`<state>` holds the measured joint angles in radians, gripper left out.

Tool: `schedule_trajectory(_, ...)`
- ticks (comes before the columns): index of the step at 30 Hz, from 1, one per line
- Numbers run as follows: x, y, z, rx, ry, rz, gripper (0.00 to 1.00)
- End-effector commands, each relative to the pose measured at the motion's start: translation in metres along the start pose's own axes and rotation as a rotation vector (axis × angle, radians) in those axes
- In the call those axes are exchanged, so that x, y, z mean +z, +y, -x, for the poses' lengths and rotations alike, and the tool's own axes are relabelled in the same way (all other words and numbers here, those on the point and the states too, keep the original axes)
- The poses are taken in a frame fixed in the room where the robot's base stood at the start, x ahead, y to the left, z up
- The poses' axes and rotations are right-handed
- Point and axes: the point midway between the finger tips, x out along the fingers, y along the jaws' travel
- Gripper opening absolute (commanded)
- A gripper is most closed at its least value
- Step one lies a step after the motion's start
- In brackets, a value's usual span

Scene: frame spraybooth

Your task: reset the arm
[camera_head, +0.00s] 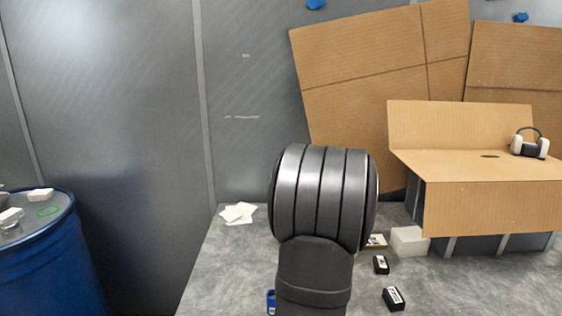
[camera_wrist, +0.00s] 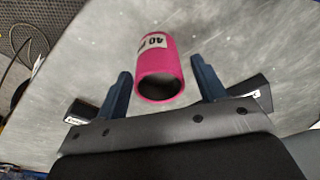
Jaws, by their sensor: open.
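My gripper (camera_wrist: 160,82) shows in the wrist view with its two dark blue fingers spread apart. It is open and holds nothing. A pink cylinder (camera_wrist: 158,55) with a white label marked 40 lies on the grey table (camera_wrist: 230,40), between and just beyond the fingers in the picture. I cannot tell how far below the fingers it is. In the head view my dark arm link fills the middle and hides the gripper and the pink cylinder.
Two small black labelled boxes (camera_head: 393,298) (camera_head: 381,265), a white block (camera_head: 409,240) and papers (camera_head: 238,213) lie on the table. A cardboard box (camera_head: 490,205) with headphones (camera_head: 530,145) stands right. A blue drum (camera_head: 50,260) stands left. Cardboard sheets (camera_head: 350,80) lean behind.

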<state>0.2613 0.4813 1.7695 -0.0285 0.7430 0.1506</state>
Motion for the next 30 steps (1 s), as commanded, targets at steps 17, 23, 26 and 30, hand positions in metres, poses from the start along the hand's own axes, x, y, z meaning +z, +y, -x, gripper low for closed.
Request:
schedule_trajectory(17,-0.004,0.0,0.025,0.0,0.001,0.0,0.64)
schedule_trajectory(23,-0.002,0.0,0.016,0.0,-0.001,0.0,0.64)
schedule_trajectory(26,0.0,0.0,0.003,0.0,-0.003,0.0,0.64)
schedule_trajectory(30,0.0,0.0,0.008,-0.001,0.007,0.0,0.64)
